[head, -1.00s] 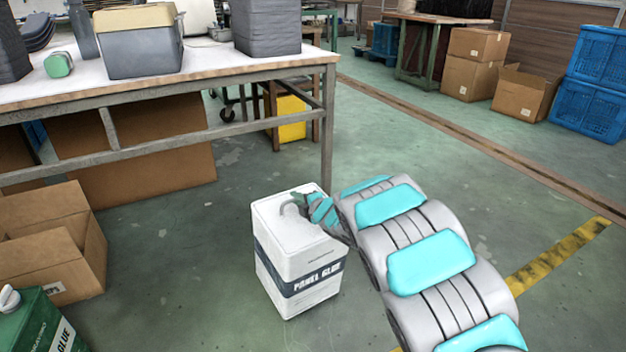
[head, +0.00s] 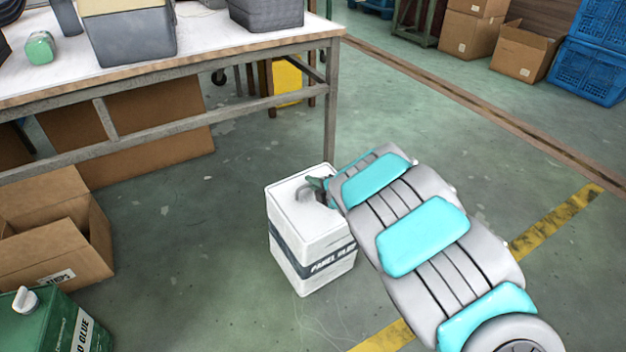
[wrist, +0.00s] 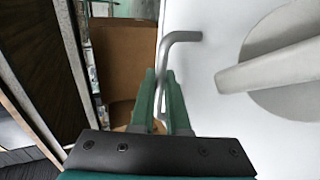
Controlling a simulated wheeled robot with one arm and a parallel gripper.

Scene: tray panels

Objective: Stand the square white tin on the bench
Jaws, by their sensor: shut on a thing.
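The square white tin (head: 296,238) with a dark "PANEL GLUE" band is upright or nearly so, in front of the bench's near right leg. Whether it touches the floor I cannot tell. Its white top (wrist: 215,90) fills the right of the wrist view, with a bent grey handle (wrist: 180,38) and a round grey cap. My gripper (head: 318,186) is at the tin's top, shut on the handle; in the wrist view its green fingers (wrist: 162,92) meet around the handle's lower part. The bench (head: 225,50) has a white top and metal legs, behind and left of the tin.
On the bench stand a grey bin (head: 130,38), a dark container (head: 266,12) and a small green bottle (head: 40,48). An open cardboard box (head: 60,262) and a green glue can (head: 50,325) are at left. Bare floor lies between them and the tin.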

